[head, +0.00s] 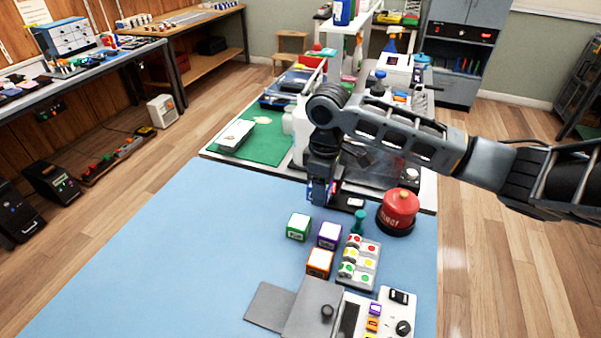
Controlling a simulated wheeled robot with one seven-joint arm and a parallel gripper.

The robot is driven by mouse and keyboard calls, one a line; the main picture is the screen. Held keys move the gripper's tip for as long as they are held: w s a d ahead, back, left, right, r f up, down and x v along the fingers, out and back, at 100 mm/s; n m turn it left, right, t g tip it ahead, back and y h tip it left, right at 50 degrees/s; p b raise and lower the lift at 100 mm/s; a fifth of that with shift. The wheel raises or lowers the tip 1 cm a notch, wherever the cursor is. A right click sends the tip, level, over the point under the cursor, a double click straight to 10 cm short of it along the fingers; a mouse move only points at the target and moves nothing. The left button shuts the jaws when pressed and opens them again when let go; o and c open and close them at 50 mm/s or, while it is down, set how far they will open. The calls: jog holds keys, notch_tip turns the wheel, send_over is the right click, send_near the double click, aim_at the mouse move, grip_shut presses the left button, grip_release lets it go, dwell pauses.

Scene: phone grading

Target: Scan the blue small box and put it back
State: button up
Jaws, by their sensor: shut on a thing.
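My gripper (320,198) points down over the far part of the blue table mat, in the head view. It is shut on a small box with blue sides (311,189), mostly hidden by the fingers. I cannot tell whether the box touches the surface below. A dark flat device with a small light screen (356,202) lies just right of the gripper; I cannot tell if it is the scanner. Nearer, small boxes with white tops stand on the mat: a green one (298,228), a purple one (329,236) and an orange one (319,263).
A red domed reject button (398,210) stands right of the gripper. A rack of coloured buttons (359,262) and a control panel (390,315) are nearer. A green mat (265,145) with a white box lies behind. The left of the blue mat (180,255) is clear.

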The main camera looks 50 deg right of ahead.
jog(key=shift+w+f, duration=0.15)
jog(key=shift+w, duration=0.1)
jog(key=shift+f+b, duration=0.8)
jog(key=shift+f, duration=1.35)
jog(key=shift+s, duration=0.1)
